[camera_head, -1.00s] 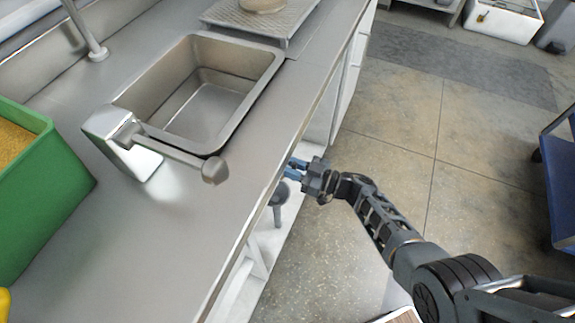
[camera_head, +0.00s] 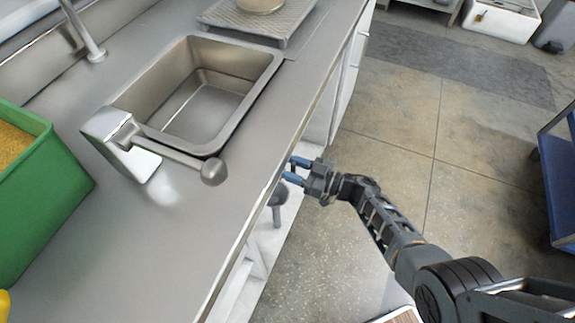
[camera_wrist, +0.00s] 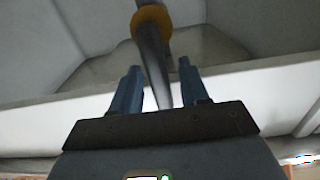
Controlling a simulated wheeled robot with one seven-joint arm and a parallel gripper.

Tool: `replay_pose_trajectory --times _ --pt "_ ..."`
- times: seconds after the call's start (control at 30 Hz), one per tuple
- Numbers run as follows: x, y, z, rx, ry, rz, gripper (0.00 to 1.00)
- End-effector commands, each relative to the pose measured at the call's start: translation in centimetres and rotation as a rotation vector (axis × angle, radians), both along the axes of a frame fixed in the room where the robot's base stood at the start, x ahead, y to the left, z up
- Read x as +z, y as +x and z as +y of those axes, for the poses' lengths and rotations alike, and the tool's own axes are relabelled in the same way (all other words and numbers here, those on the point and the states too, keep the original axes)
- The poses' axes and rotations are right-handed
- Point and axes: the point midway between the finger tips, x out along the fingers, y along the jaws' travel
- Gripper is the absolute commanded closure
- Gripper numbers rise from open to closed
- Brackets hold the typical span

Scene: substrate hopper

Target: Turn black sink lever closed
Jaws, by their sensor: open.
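A dark lever-like part (camera_head: 279,197) hangs below the counter's front edge in the head view, a little below and left of my gripper (camera_head: 294,170). I take it for the black sink lever; its upper end is hidden by the counter. My gripper is open, with two blue fingers at the counter edge. In the wrist view, a dark grey bar (camera_wrist: 153,62) with a brass-coloured ring (camera_wrist: 151,21) runs down between the fingers of my gripper (camera_wrist: 160,68). I cannot tell whether the fingers touch it, or whether it is the same part.
The steel counter (camera_head: 150,255) overhangs the white cabinet frame. A blue cart (camera_head: 557,185) stands at the right. The floor between is clear.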

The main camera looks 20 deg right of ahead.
Motion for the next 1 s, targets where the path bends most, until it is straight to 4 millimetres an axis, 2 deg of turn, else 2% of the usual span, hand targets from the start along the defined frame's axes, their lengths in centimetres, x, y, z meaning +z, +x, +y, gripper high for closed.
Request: replay_pose_trajectory --times 0.2,0.4,1.0 --pt "0.0 -2.6 -2.7 -0.006 0.0 0.001 0.55" --pt "0.0 -4.4 -4.4 -0.004 0.0 0.001 0.55" --pt "-0.1 -4.9 -4.8 -0.001 0.0 0.001 0.55"
